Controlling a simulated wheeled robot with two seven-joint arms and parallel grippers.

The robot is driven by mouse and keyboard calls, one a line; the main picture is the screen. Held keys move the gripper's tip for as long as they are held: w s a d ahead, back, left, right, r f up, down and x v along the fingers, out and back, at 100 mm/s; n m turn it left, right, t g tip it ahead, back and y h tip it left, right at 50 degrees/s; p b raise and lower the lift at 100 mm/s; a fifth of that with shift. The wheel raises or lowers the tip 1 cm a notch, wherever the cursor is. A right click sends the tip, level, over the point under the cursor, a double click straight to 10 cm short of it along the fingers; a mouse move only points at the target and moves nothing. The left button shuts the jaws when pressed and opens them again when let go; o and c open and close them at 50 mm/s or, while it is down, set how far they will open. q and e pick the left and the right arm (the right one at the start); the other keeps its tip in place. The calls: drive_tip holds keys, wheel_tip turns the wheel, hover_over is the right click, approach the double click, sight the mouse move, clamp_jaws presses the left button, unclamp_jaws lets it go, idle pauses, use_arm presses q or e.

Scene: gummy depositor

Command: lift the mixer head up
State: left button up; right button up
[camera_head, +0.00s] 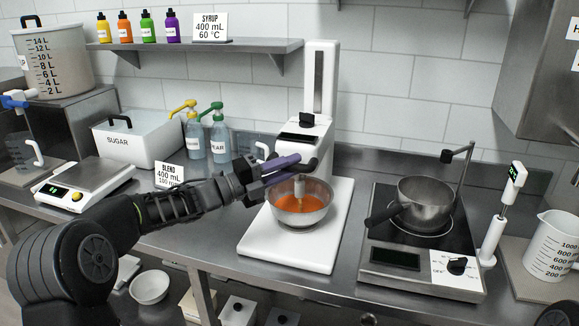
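The white mixer (318,85) stands at the middle of the counter, with a tall column and a white head (303,135) that has a dark top panel. The head is low, and its shaft reaches down into a steel bowl (321,213) of orange liquid on the white base. My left gripper (302,166) reaches in from the left, with its purple fingers in front of the head, above the bowl. The fingertips are at or close to a dark handle (313,163) on the head. Whether they grip it I cannot tell. My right gripper is not in view.
A hot plate (385,281) with a steel pot (425,203) stands right of the mixer. Pump bottles (219,139), a sugar box (140,142) and a scale (83,180) are at the left. A shelf (190,46) with small bottles hangs above.

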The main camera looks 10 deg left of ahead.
use_arm(q)
clamp_jaws()
idle(0.9)
